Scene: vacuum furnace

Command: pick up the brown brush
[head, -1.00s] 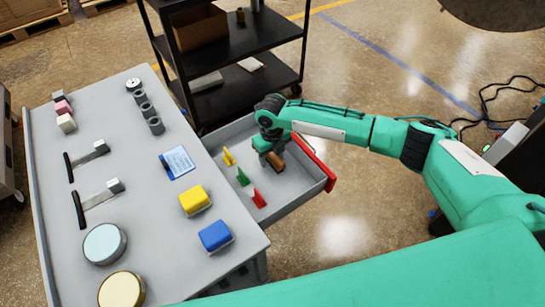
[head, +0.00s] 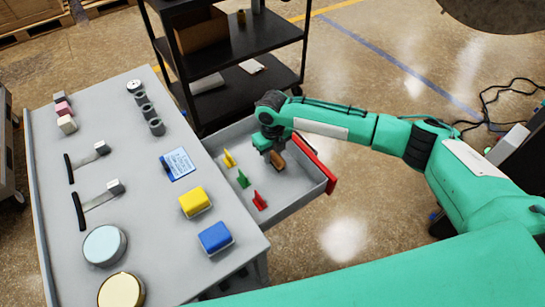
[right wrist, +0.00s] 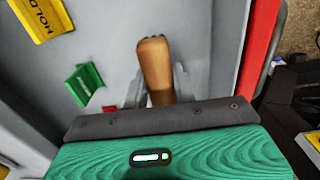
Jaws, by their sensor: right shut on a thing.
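The brown brush (head: 277,160) is at the open grey drawer, near the drawer's red front. In the right wrist view the brush (right wrist: 154,62) stands out between the two grey fingers, its far end toward the top of the picture. My right gripper (head: 271,150) points down over the drawer and is shut on the brush. In the right wrist view the gripper (right wrist: 156,84) has one finger on each side of it. Whether the brush is clear of the drawer floor is hard to tell. My left gripper is not in view.
The drawer (head: 292,197) also holds a yellow tag (head: 229,158), a green tag (head: 242,178) and a red tag (head: 259,200). The grey worktop (head: 140,215) at left bears yellow and blue blocks and round containers. A black shelf cart (head: 235,90) stands behind.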

